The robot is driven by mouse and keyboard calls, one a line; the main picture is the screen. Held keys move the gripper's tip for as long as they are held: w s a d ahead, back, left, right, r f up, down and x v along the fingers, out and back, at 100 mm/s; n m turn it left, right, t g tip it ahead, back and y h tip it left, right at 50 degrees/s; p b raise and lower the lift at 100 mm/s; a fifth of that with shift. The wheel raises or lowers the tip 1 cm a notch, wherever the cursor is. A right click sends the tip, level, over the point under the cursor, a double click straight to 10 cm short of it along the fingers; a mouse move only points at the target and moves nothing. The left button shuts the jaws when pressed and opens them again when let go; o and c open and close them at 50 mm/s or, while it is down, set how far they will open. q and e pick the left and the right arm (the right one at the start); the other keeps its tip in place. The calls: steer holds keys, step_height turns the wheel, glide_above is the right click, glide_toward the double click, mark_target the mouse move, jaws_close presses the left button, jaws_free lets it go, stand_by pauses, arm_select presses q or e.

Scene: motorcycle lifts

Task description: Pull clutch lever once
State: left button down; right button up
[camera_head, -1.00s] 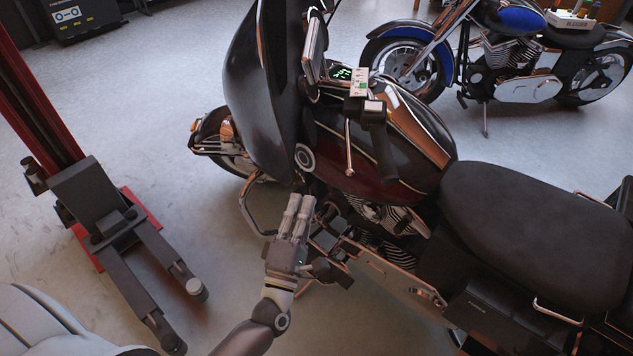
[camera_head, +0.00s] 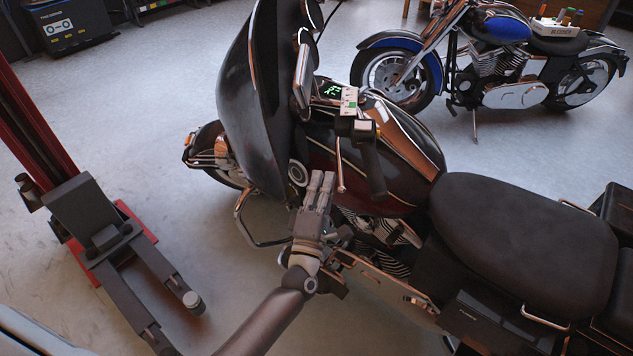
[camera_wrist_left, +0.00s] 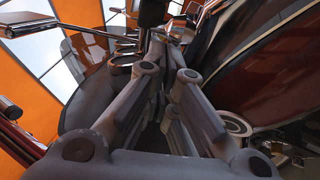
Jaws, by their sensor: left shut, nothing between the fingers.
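The clutch lever (camera_head: 340,165) is a thin chrome rod with a ball end, hanging beside the black handlebar grip (camera_head: 374,168) on the near side of the dark motorcycle (camera_head: 330,150). My left gripper (camera_head: 321,178) is shut and empty. In the left wrist view the gripper's fingers (camera_wrist_left: 170,75) point toward the handlebar area, and I cannot clearly pick out the lever there. My right gripper is not in view.
A red post lift with dark legs (camera_head: 95,235) stands at the left. The black seat (camera_head: 520,225) fills the right. A blue motorcycle (camera_head: 500,60) stands behind on open grey floor. The dark fairing (camera_head: 255,90) rises left of the handlebar.

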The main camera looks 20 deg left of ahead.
mark_target(343, 183)
arm_select(q)
steer(key=d, duration=0.2)
steer(key=d+b, duration=0.1)
steer(key=d, duration=0.1)
steer(key=shift+w+r, duration=0.15)
steer(key=shift+w, duration=0.05)
steer(key=shift+d+r, duration=0.15)
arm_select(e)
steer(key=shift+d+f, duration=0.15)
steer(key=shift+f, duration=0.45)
arm_select(q)
steer(key=shift+d, duration=0.1)
